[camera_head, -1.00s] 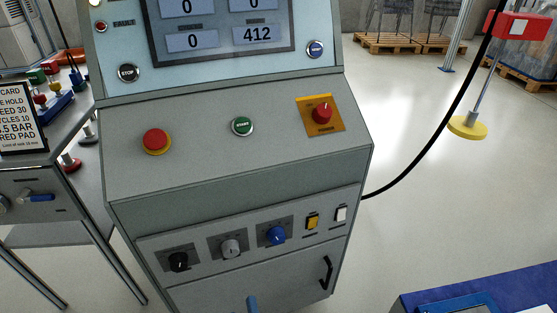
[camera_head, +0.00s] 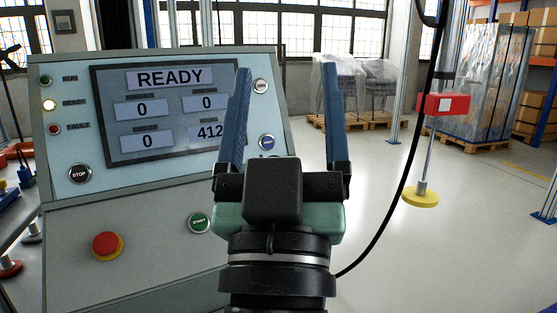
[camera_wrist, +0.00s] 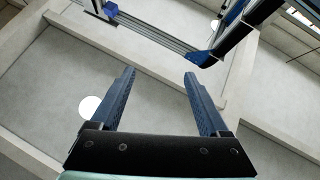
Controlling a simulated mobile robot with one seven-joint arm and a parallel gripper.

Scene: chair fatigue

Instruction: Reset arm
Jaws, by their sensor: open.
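My gripper (camera_head: 287,115) stands upright in the middle of the head view, its two blue fingers spread apart and pointing up. It is open with nothing between the fingers. In the wrist view my gripper (camera_wrist: 158,85) is also open and empty, with a pale ceiling and beams behind it. In the head view it stands in front of the right side of the control console (camera_head: 140,235) and hides part of it. I cannot tell whether it touches the console.
The console screen (camera_head: 172,112) reads READY. A red emergency button (camera_head: 107,246) and green START button (camera_head: 199,223) sit below it. A black cable hangs at right, near a yellow disc (camera_head: 421,194) under a red box (camera_head: 443,105). Wrapped chairs (camera_head: 345,90) stand behind.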

